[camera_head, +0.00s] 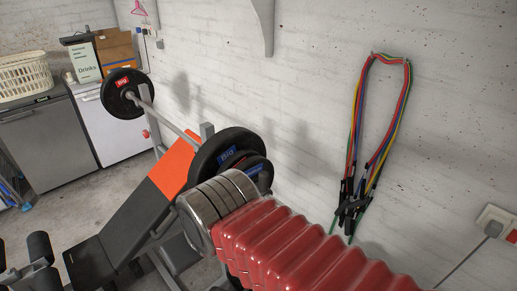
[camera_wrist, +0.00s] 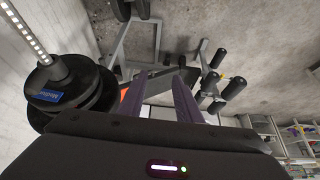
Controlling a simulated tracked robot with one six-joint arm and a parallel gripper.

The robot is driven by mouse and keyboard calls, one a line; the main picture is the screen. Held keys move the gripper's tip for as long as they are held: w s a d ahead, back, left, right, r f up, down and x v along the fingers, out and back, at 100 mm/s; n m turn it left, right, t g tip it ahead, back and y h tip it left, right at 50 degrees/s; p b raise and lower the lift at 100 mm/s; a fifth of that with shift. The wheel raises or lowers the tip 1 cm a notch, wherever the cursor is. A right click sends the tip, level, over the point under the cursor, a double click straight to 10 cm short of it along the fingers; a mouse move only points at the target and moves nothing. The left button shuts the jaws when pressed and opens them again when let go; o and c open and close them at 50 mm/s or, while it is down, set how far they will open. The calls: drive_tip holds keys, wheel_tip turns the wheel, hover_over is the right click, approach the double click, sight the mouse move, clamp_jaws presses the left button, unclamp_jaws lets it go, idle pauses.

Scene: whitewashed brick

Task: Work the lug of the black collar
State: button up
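In the wrist view, a black ring that looks like the collar (camera_wrist: 52,72) sits around the bar against the black plates (camera_wrist: 75,98) at the left. Its lug cannot be made out. My gripper (camera_wrist: 165,76) has two purple fingers, apart, with nothing between them; it is to the right of the plates and not touching them. In the head view, the near plates (camera_head: 225,147) show on the barbell (camera_head: 165,118), but the collar is hidden, apparently behind my red-sleeved arm. My fingers do not show in the head view.
A weight bench (camera_head: 118,224) with an orange and black pad stands under the bar. A far plate (camera_head: 120,104) is on the bar's other end. The whitewashed wall (camera_head: 300,120) is close behind, with resistance bands (camera_head: 357,130) hanging. Open concrete floor (camera_wrist: 265,50) shows in the wrist view.

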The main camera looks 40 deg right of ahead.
drive_tip(key=shift+w, duration=0.1)
drive_tip(key=shift+o, duration=0.9)
drive_tip(key=o, duration=0.3)
drive_tip(key=shift+w+d+r, duration=0.35)
drive_tip(key=shift+w+d, duration=0.05)
drive_tip(key=shift+o, duration=1.4)
drive_tip(key=w+d+r+g, duration=0.1)
drive_tip(key=w+d+r, duration=0.1)
drive_tip(key=d, duration=0.4)
drive_tip(key=w+d+r+g, duration=0.1)
drive_tip(key=w+d+r, duration=0.1)
drive_tip(key=w+d, duration=0.2)
drive_tip(key=shift+w+d+r+g+h, duration=0.25)
drive_tip(key=shift+w+d+g+h, duration=0.1)
drive_tip(key=shift+d, duration=0.9)
drive_tip(key=g, duration=0.2)
hover_over(261, 189)
drive_tip(key=d, duration=0.1)
drive_tip(key=shift+s+d+r+t, duration=0.1)
drive_tip(key=shift+d+r+t, duration=0.1)
drive_tip(key=shift+r+t, duration=0.05)
drive_tip(key=f, duration=0.4)
drive_tip(key=w+f, duration=0.1)
drive_tip(key=f, duration=0.8)
drive_tip(key=shift+w+f, duration=0.3)
drive_tip(key=shift+f, duration=0.1)
drive_tip(key=shift+c, duration=0.6)
drive_tip(key=c, duration=1.2)
